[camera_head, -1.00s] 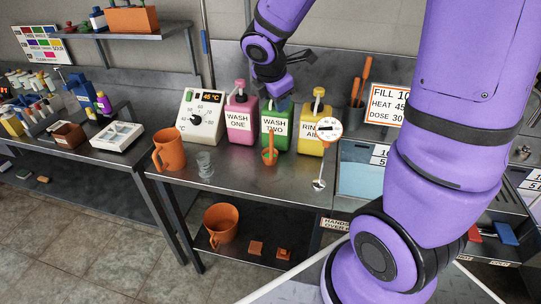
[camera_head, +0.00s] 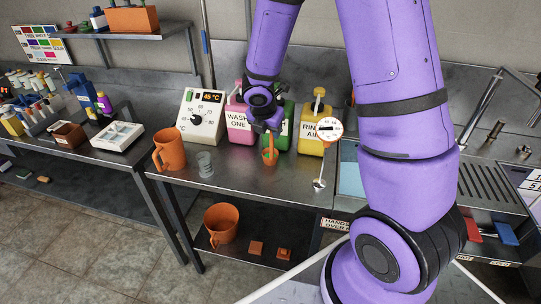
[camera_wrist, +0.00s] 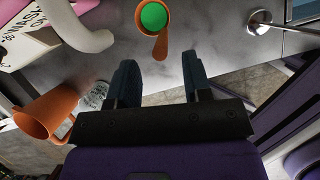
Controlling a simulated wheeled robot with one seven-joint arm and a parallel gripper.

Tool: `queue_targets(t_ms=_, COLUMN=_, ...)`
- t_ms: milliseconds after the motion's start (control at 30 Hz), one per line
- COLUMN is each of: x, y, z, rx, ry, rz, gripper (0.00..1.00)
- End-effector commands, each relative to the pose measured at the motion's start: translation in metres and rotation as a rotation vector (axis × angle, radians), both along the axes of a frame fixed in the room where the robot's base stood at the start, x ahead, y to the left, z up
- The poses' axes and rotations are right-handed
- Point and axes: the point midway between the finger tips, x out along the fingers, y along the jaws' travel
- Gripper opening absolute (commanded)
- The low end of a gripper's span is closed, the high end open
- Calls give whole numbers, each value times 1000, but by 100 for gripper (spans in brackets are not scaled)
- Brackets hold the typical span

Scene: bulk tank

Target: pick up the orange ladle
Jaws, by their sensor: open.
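The orange ladle (camera_head: 269,157) is a small cup on the steel counter, with its handle standing up, in front of the green WASH TWO bottle (camera_head: 284,131). In the wrist view the ladle (camera_wrist: 160,46) shows from above, with green inside its cup and its handle pointing toward my gripper. My gripper (camera_head: 264,128) is open, just above the handle in the head view. In the wrist view the handle's end lies in line with the gap between the open fingers (camera_wrist: 160,64). Contact cannot be told.
A pink bottle (camera_head: 238,124) and a yellow bottle (camera_head: 311,136) flank the green one. An orange jug (camera_head: 169,150) and a clear glass (camera_head: 205,164) stand to the left.

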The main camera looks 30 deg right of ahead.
Motion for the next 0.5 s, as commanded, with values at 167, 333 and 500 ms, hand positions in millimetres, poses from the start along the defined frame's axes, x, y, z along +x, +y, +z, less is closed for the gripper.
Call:
queue_targets(t_ms=167, x=3, y=-5, z=-10, rx=0, ry=2, rz=0, gripper=45)
queue_targets(t_ms=333, x=10, y=-17, z=-29, rx=-2, ry=4, rz=0, gripper=45)
queue_targets(t_ms=500, x=14, y=-21, z=-43, rx=0, ry=0, rz=1, gripper=45)
